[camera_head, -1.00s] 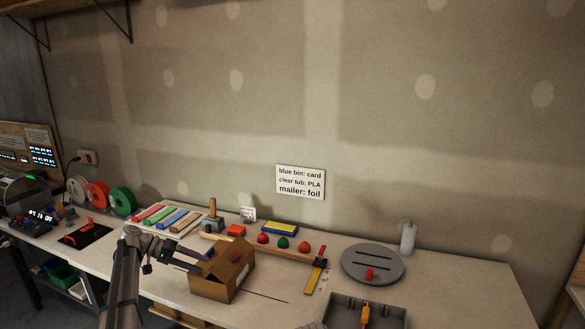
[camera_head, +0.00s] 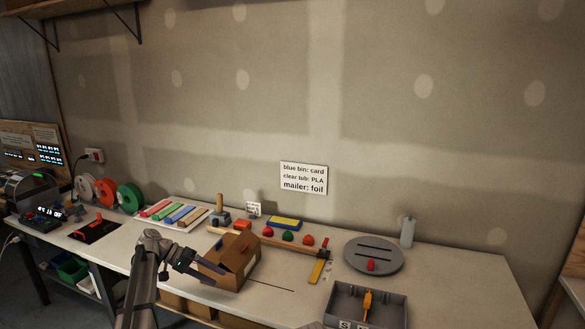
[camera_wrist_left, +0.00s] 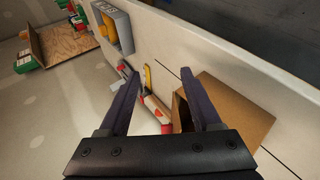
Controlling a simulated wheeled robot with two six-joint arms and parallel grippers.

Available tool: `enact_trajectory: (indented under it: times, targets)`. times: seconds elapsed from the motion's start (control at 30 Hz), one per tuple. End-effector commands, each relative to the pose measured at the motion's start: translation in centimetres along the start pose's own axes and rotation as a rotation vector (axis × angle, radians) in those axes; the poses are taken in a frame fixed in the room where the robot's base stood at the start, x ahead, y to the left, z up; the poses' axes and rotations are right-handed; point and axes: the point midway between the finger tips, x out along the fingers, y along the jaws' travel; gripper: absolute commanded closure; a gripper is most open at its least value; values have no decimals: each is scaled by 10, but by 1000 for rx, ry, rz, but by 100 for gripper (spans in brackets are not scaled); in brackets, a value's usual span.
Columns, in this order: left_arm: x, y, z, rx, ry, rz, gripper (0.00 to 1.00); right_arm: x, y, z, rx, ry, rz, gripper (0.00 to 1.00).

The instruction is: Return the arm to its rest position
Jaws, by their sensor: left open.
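My left arm comes in from the lower left in the head view. Its gripper (camera_head: 200,264) is open, with its dark fingers at the left side of a brown cardboard box (camera_head: 238,266) on the bench. In the left wrist view both fingers (camera_wrist_left: 165,85) are spread apart with nothing held between them. The box (camera_wrist_left: 240,115) shows there just beyond and beside the right finger; whether they touch I cannot tell. My right gripper is not in view.
The white bench (camera_head: 410,286) holds a grey turntable (camera_head: 374,255), a grey tray (camera_head: 345,300), a yellow-and-red tool (camera_head: 318,268), coloured bars (camera_head: 175,213) and filament spools (camera_head: 130,197). A sign (camera_head: 304,178) hangs on the wall. Air above the bench is clear.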

Motion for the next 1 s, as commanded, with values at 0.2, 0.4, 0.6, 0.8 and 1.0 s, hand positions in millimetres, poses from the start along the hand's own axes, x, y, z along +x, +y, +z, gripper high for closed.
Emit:
enact_trajectory:
  times: [0.2, 0.4, 0.6, 0.8, 1.0]
  targets:
    - [57, 25, 43, -11, -84, -107, 35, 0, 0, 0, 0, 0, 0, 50]
    - [126, 55, 116, -9, -196, -295, 35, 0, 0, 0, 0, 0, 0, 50]
    - [186, 82, 238, 51, -308, -618, 35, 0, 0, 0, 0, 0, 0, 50]
    - [194, 91, 316, 140, -327, -871, 35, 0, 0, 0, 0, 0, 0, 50]
    - [189, 92, 342, 192, -316, -985, 35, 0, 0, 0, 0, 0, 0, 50]
